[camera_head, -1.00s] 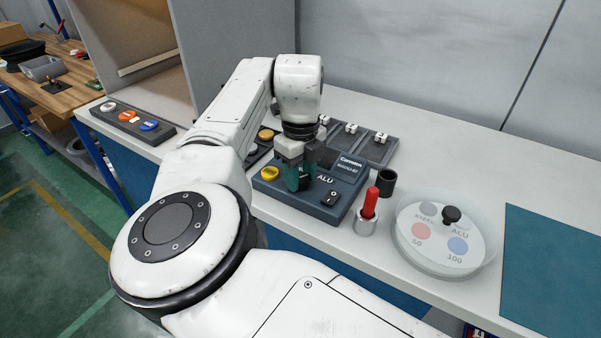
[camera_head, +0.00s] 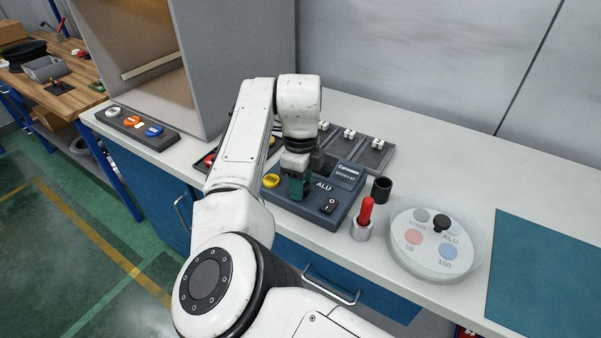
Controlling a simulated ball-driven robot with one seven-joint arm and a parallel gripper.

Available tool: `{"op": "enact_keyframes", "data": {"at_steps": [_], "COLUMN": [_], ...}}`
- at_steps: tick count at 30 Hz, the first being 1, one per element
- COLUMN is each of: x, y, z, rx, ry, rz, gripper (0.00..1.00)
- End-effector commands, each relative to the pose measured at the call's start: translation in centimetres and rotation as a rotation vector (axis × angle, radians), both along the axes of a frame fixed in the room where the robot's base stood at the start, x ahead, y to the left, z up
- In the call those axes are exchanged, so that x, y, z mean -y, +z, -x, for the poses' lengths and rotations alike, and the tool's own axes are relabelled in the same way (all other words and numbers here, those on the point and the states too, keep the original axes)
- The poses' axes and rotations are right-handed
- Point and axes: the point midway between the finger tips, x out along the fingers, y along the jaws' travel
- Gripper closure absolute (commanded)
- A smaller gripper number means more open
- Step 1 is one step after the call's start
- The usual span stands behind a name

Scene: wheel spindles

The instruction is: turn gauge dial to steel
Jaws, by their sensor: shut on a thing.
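The dark blue gauge box (camera_head: 302,206) stands on the white bench, with the word ALU on its top, a yellow button (camera_head: 271,181) at the left and a black rocker switch (camera_head: 328,205) at the front right. My gripper (camera_head: 297,196) points down onto the box top just left of the word ALU, shut on the gauge dial. The fingers hide the dial, so its pointer and setting cannot be seen. One green-padded finger faces the camera.
A red-handled probe (camera_head: 365,213) stands in a metal holder, with a black cup (camera_head: 381,189) behind it. A round clear dish (camera_head: 435,240) holds discs and a black knob. Grey trays (camera_head: 372,154) lie behind the box. A blue mat (camera_head: 545,270) lies right.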

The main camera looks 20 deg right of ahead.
Motion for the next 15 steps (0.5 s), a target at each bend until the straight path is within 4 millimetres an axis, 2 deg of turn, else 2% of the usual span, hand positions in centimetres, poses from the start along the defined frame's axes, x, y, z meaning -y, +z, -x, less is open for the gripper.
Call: {"op": "enact_keyframes", "data": {"at_steps": [1,15], "x": [0.09,-0.01], "y": [0.46,0.32], "z": [0.04,0.01], "rx": [-0.002,-0.001], "ry": [0.046,0.448], "rz": [0.003,0.000], "gripper": [0.91,0.91]}}
